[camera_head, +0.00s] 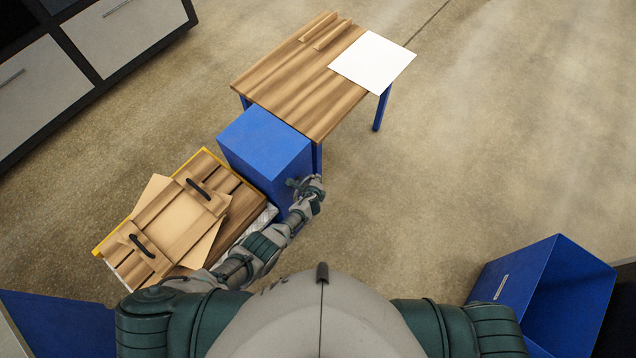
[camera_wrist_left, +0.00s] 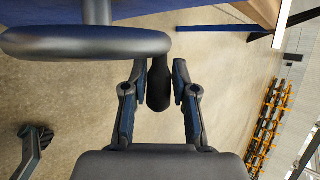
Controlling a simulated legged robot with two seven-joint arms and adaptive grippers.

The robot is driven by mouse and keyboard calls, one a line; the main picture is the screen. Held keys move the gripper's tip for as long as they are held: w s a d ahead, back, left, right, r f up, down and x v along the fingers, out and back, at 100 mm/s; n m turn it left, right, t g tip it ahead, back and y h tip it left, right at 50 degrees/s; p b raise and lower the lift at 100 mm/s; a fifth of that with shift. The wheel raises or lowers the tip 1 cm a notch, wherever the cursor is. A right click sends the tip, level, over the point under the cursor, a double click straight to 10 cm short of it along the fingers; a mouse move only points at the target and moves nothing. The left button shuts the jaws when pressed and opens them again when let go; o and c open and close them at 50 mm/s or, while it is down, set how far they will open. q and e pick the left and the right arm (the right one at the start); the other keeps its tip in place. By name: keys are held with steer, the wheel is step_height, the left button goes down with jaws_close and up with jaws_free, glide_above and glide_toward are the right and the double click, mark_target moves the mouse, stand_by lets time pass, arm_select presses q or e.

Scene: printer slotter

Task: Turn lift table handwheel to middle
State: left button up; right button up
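The lift table handwheel shows in the left wrist view as a thick grey rim (camera_wrist_left: 85,43) with a dark handle (camera_wrist_left: 159,88) sticking out from it. My left gripper (camera_wrist_left: 159,80) has one finger on each side of this handle, with the pads close against it. In the head view my left gripper (camera_head: 308,188) is at the near right side of the blue box (camera_head: 262,150), and the handwheel is small and mostly hidden there. My right gripper is not in view; only my right shoulder shows.
A wooden table (camera_head: 305,85) with blue legs and a white sheet (camera_head: 373,62) stands beyond the blue box. A wooden tray with black handles (camera_head: 198,188) lies left of my left arm. A blue open bin (camera_head: 515,285) is at the right. The middle floor is clear.

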arm_select(q)
steer(key=shift+o, duration=1.2)
steer(key=shift+w+a, duration=0.15)
steer(key=shift+f, duration=0.15)
steer(key=shift+s+d, duration=0.25)
steer(key=shift+d, duration=0.05)
steer(key=shift+s+d+r, duration=0.2)
steer(key=shift+s+r, duration=0.1)
steer(key=shift+s, duration=0.05)
steer(key=a+v, duration=0.1)
steer(key=v, duration=0.5)
steer(key=shift+r, duration=0.2)
